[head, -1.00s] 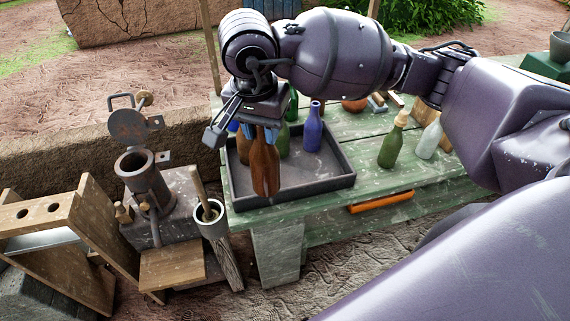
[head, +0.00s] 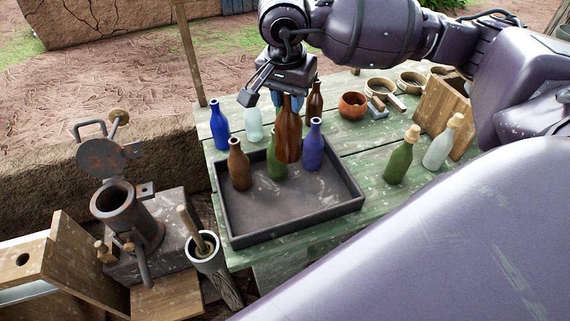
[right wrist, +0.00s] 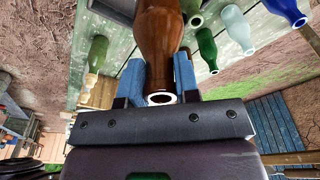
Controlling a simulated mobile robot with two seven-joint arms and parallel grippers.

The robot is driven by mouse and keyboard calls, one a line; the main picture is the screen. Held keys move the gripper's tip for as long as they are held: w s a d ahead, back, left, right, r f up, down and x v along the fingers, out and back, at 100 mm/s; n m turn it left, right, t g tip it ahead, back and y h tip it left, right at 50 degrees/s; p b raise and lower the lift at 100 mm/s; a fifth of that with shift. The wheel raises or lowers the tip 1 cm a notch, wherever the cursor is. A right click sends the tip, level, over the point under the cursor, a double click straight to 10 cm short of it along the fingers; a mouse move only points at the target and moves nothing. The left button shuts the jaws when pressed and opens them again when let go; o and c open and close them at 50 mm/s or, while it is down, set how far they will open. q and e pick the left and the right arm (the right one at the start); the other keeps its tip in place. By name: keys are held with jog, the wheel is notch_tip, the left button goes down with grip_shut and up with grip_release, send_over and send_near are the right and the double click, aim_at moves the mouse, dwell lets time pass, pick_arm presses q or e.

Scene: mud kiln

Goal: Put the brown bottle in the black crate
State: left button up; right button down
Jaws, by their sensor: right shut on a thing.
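My right gripper (head: 284,98) is shut on the neck of a reddish-brown bottle (head: 288,138), held upright. The held bottle hangs over the back part of the black crate (head: 290,226), among standing bottles; I cannot tell how far its base is above the floor. It also shows in the right wrist view (right wrist: 160,35), its mouth between the blue fingers (right wrist: 160,78). Inside the crate stand another brown bottle (head: 239,168), a green bottle (head: 277,168) and a blue bottle (head: 314,152). My left gripper is not in view.
Behind the crate stand a blue bottle (head: 219,128), a pale bottle (head: 253,125) and a dark brown bottle (head: 315,103). A green bottle (head: 400,160) and a pale bottle (head: 439,150) stand to the right. The crate's front is empty.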

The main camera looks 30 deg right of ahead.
aim_at(288, 158)
notch_tip(288, 158, down, 17)
jog(key=shift+r+p, duration=0.2)
jog(key=shift+p, duration=0.55)
jog(key=shift+f, duration=0.3)
jog(key=shift+f, duration=0.15)
jog(key=c, duration=0.8)
grip_release()
jog(key=shift+c, duration=0.2)
